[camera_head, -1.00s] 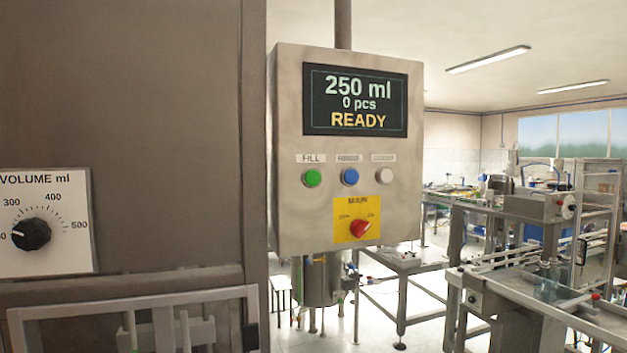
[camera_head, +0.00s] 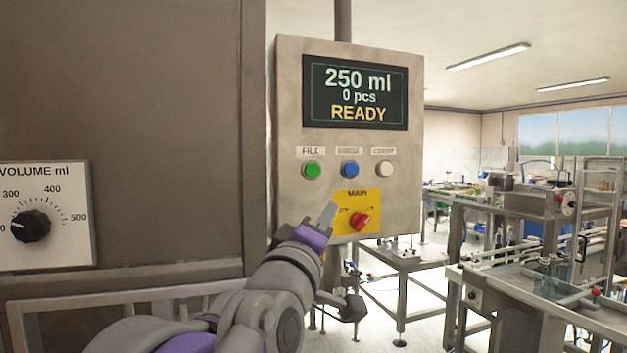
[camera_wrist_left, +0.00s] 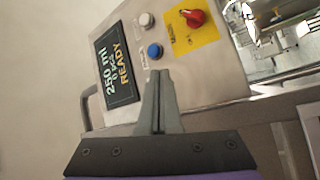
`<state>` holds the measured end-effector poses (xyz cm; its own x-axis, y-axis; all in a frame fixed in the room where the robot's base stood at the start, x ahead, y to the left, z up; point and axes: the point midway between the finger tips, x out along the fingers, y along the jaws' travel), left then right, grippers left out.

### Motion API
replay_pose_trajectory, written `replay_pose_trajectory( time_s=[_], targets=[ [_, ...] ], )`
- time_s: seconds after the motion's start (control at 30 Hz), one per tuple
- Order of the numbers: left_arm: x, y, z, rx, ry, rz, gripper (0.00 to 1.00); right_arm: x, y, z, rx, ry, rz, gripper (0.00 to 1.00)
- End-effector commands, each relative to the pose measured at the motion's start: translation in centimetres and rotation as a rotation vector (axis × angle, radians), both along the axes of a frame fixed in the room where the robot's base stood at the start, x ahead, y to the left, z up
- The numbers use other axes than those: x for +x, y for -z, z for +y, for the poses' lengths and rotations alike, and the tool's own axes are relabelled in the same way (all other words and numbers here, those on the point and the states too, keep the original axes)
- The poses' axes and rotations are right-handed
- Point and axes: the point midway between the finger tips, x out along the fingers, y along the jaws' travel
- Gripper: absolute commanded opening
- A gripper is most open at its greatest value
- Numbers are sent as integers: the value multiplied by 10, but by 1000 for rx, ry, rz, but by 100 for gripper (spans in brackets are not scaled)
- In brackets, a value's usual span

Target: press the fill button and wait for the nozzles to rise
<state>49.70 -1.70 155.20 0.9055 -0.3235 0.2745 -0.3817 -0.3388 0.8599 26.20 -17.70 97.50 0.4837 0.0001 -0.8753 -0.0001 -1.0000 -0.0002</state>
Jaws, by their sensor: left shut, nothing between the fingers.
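The green fill button (camera_head: 311,170) sits under the FILL label on a steel control box. The display (camera_head: 355,93) above it reads 250 ml, 0 pcs, READY. My left gripper (camera_head: 329,214) is shut and empty, below the fill button and left of the red main switch (camera_head: 359,221). In the left wrist view the shut fingers (camera_wrist_left: 158,78) point toward the panel, with their tips near the blue button (camera_wrist_left: 155,51) in the picture. The fill button is hidden there, behind the fingers. The nozzles cannot be made out. My right gripper is not in view.
A blue button and a white button (camera_head: 384,169) stand right of the fill button. A volume dial (camera_head: 31,230) is on the brown wall at left. A metal frame (camera_head: 130,295) runs low at left. Machines and tables (camera_head: 540,220) stand at right.

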Motion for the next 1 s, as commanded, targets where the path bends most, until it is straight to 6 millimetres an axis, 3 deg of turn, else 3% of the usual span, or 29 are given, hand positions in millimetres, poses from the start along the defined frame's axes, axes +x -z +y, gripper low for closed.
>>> replay_pose_trajectory(
  time_s=[0.1,0.27,0.73,1.0],
  targets=[
    [-5,-33,-8,-100,31,-55,0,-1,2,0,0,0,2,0],
    [-10,-55,-12,-169,53,-94,0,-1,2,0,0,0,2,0],
    [-8,-58,-11,-178,55,-100,0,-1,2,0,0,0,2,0],
    [20,-58,0,-175,50,-101,0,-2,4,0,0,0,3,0]
  ],
)
